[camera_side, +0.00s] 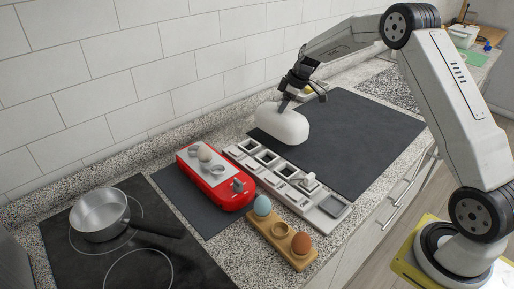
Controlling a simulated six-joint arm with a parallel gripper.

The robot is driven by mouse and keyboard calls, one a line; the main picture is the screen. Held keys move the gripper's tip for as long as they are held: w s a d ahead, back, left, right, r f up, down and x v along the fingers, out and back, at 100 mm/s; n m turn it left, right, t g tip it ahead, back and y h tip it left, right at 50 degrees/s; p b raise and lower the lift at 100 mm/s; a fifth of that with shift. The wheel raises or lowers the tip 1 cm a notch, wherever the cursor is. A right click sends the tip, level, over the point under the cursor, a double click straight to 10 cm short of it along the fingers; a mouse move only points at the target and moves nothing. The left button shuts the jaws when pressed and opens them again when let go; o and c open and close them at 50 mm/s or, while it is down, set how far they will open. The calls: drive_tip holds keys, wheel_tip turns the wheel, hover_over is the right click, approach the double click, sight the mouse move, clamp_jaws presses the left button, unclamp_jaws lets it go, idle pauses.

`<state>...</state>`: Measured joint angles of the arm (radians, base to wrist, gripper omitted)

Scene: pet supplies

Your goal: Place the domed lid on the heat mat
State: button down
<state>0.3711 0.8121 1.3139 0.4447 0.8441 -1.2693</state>
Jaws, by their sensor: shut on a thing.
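The domed lid (282,124) is a white, rounded, elongated shell. My gripper (285,103) comes down from above and is shut on the top of the lid. The lid appears level, over the left end of a large dark grey mat (365,135). I cannot tell whether its underside touches the mat or hangs just above it. A smaller dark mat (180,192) lies under a red appliance. Neither mat has a marking that shows which is the heat mat.
The red appliance (233,198) has a metal top holding a pale egg (204,153). A pale compartment tray (325,212) lies between it and the large mat. A wooden holder (262,228) carries a blue egg and a brown egg. A pan (100,214) sits on the cooktop. The large mat's right side is clear.

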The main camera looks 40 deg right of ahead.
drive_tip(key=shift+w+f, duration=0.15)
drive_tip(key=shift+f, duration=1.55)
drive_tip(key=shift+f, duration=0.1)
drive_tip(key=shift+c, duration=1.4)
unclamp_jaws()
drive_tip(key=v, duration=1.2)
drive_tip(key=shift+r, duration=0.2)
drive_tip(key=shift+a, duration=0.1)
